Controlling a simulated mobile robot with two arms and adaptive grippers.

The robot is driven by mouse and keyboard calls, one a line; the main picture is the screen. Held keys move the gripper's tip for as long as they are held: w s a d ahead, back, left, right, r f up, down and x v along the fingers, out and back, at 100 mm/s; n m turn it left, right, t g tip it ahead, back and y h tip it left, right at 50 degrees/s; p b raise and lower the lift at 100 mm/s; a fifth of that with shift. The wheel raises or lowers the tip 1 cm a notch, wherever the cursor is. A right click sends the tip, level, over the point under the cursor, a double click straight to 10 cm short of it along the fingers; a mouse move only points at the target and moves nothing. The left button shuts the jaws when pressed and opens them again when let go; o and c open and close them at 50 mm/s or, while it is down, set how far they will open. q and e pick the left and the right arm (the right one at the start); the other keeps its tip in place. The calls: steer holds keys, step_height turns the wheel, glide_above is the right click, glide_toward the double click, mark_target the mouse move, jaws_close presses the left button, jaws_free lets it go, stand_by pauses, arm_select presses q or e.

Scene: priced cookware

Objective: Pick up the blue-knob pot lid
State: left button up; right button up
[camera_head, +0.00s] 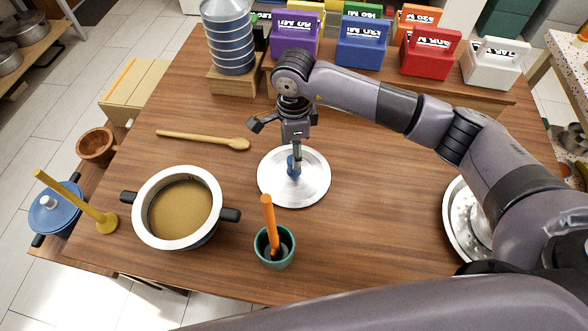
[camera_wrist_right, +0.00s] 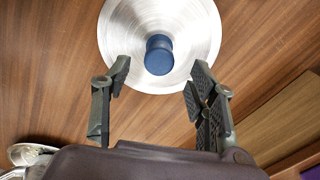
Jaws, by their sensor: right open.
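The pot lid (camera_head: 310,184) is a round silver disc lying flat on the wooden table, in the middle of the head view. Its blue knob (camera_head: 293,166) stands at its centre, partly hidden by my gripper. My right gripper (camera_head: 294,152) is over the lid, pointing down, close to the knob. In the right wrist view the gripper (camera_wrist_right: 155,85) is open and empty, its fingers spread to either side below the knob (camera_wrist_right: 159,55) in the picture. The lid (camera_wrist_right: 190,25) fills the top there, its upper edge cut off. My left gripper is not in view.
A white pot with brown contents (camera_head: 180,208) stands left of the lid, near a wooden spoon (camera_head: 203,139). A green cup (camera_head: 274,256) with an orange handle stands in front. Priced coloured boxes (camera_head: 361,42) line the back. A metal colander (camera_head: 458,222) is at right.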

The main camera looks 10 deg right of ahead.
steer(key=shift+s+f+p, duration=0.1)
steer(key=shift+f+p, duration=0.3)
steer(key=shift+f, duration=0.15)
step_height(320, 180, down, 4)
steer(key=shift+f+p, duration=0.15)
steer(key=shift+p, duration=0.4)
steer(key=shift+c, duration=0.4)
jaws_close()
